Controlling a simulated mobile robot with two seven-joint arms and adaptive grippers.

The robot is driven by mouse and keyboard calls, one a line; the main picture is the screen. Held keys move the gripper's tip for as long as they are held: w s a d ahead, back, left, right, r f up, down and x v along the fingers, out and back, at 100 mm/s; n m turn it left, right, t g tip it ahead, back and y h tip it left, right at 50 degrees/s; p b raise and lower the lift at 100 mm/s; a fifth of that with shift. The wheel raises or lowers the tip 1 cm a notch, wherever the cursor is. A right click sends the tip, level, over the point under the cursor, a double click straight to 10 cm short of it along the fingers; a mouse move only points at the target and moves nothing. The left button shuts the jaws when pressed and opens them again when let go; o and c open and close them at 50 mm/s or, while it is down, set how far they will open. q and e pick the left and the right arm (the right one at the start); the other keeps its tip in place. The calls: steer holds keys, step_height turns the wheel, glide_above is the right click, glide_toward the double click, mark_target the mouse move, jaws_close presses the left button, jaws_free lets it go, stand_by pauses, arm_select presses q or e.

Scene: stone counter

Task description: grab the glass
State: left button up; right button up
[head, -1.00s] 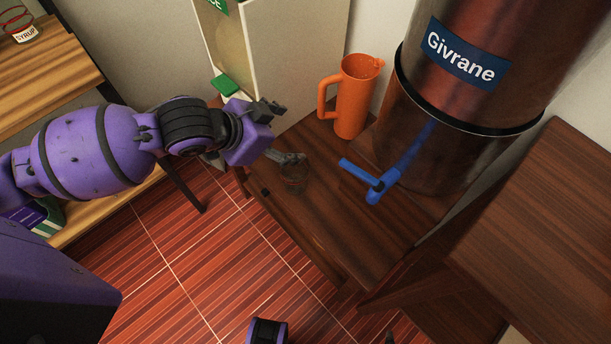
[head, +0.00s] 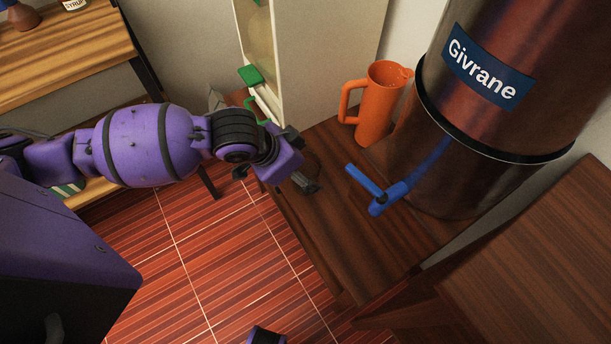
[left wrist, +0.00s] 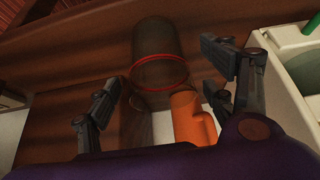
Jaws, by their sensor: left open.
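The glass (left wrist: 158,50) is a clear, dark-looking cylinder with a red ring at its rim. In the left wrist view it stands ahead of my left gripper (left wrist: 165,88), between the lines of the two spread fingers, with a gap on each side. In the head view the glass (head: 312,163) is faint on the dark wooden stand and partly hidden by my left gripper (head: 299,162). That gripper is open and empty, with its fingers close to the glass.
An orange pitcher (head: 377,105) stands behind the glass, also in the left wrist view (left wrist: 192,118). A large metal dispenser (head: 480,150) with a blue tap (head: 385,190) stands to the right. A pale cabinet (head: 325,60) stands behind. The stand's front (head: 345,235) is clear.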

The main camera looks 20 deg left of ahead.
arm_select(q)
steer(key=shift+w+d+f, duration=0.2)
steer(key=shift+w+f, duration=0.05)
steer(key=shift+f, duration=0.3)
arm_select(e)
steer(key=shift+w, duration=0.25)
arm_select(q)
steer(key=c, duration=1.4)
steer(key=shift+w, duration=0.1)
